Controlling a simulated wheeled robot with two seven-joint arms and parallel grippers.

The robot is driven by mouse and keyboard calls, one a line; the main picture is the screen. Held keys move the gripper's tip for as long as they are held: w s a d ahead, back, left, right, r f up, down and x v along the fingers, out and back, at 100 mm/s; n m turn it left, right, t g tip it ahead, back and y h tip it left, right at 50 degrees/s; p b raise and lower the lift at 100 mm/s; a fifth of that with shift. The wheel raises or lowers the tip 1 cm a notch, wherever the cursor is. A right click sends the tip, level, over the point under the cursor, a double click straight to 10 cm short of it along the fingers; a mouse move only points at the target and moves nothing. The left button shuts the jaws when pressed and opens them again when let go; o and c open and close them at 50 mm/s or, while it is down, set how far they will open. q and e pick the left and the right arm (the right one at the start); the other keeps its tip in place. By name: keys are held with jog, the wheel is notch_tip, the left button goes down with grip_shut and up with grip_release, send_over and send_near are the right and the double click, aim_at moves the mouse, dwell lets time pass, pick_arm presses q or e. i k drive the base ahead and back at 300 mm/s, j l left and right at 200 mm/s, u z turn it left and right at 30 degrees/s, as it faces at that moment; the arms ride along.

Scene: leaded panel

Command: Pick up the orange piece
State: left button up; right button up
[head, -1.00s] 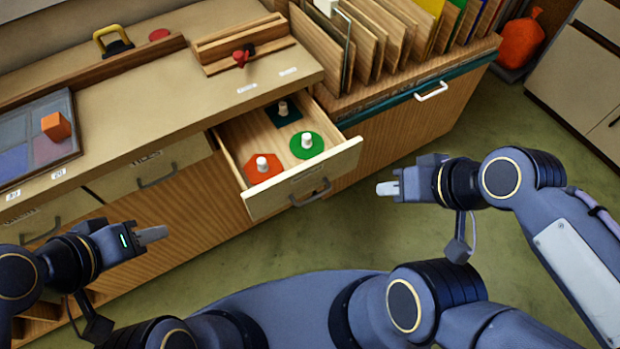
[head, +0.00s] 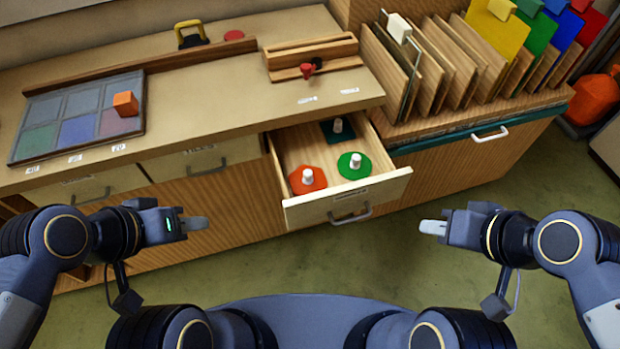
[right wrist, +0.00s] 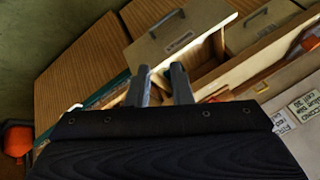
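An orange-red flat piece with a white knob (head: 307,180) lies in the open drawer (head: 348,203), at its front left. An orange cube (head: 125,104) sits on the panel of coloured squares (head: 78,130) on the counter. My left gripper (head: 197,224) is left of the drawer, apart from everything; its finger gap is not visible. My right gripper (head: 432,227) is right of the drawer, empty; the right wrist view shows its fingers (right wrist: 160,75) apart.
The counter (head: 215,105) carries a wooden block with a red-handled tool (head: 307,70) and a yellow-handled object (head: 190,35). Upright boards (head: 440,65) stand in a rack at right. An orange bag (head: 594,98) sits far right. Green floor before the drawer is clear.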

aim_at(306, 180)
jog(key=i+l+u, duration=0.1)
jog(key=l, duration=0.35)
jog(key=i+l+u, duration=0.1)
jog(key=l, duration=0.8)
jog(key=i+u, duration=0.1)
jog(key=u, duration=1.95)
